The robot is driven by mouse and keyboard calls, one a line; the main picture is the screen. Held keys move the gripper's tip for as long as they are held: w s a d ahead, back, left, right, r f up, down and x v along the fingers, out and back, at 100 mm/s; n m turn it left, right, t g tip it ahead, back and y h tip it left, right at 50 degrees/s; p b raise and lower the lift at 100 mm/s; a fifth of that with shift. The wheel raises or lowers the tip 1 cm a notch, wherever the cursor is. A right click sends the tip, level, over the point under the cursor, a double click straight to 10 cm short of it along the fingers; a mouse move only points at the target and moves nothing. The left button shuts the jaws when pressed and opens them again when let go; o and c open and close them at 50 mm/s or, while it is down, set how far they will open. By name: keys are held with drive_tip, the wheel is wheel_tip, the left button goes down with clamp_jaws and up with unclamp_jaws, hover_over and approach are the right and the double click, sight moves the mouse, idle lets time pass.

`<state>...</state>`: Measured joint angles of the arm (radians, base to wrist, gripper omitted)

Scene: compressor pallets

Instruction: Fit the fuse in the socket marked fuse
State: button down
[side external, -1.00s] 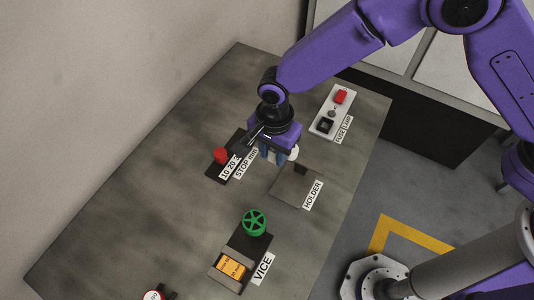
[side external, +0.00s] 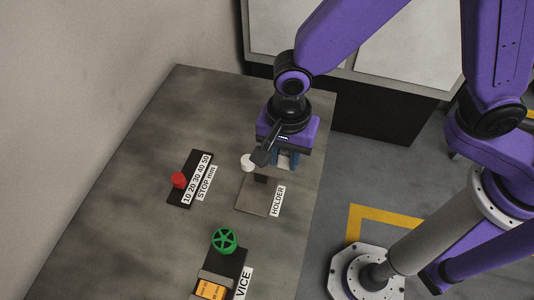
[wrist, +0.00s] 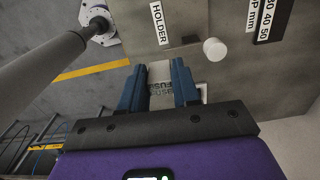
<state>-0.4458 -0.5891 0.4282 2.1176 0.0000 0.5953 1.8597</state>
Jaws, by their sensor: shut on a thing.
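My gripper (side external: 287,163) is above the far right part of the table, past the holder. Its blue fingers (wrist: 158,66) are shut on a pale piece (wrist: 160,73), which I take as the fuse; its shape is mostly hidden between them. Black FUSE lettering (wrist: 160,90) shows between the fingers in the wrist view, with a bit of white plate (wrist: 204,91) beside the right finger. The socket itself is hidden behind my gripper and arm in both current views.
The holder plate (side external: 256,201) lies in front of my gripper, beside a white round knob (side external: 247,162). The stop scale with a red knob (side external: 178,180) is to the left. The vice with a green wheel (side external: 224,240) is nearer. Table space between them is clear.

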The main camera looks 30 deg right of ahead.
drive_tip(key=shift+s+d+r, duration=0.2)
drive_tip(key=shift+s+d, duration=0.05)
drive_tip(key=shift+d, duration=0.2)
drive_tip(key=w+d+n, duration=0.3)
drive_tip(key=d, duration=0.7)
drive_tip(key=w+d+n, duration=0.3)
drive_tip(key=d, duration=0.8)
drive_tip(key=w+d+n, duration=0.3)
drive_tip(key=w+d, duration=0.1)
drive_tip(key=d, duration=0.7)
drive_tip(key=shift+d, duration=0.15)
drive_tip(key=shift+w+f, duration=0.1)
drive_tip(key=w+a+f+n, duration=0.1)
drive_tip(key=w+a+n, duration=0.2)
drive_tip(key=a, duration=0.9)
drive_tip(key=w+a+f+n, duration=0.2)
drive_tip(key=a+n, duration=0.4)
drive_tip(key=a, duration=0.6)
drive_tip(key=shift+w+a+f, duration=0.25)
drive_tip(key=shift+w+a, duration=0.05)
drive_tip(key=shift+w, duration=0.3)
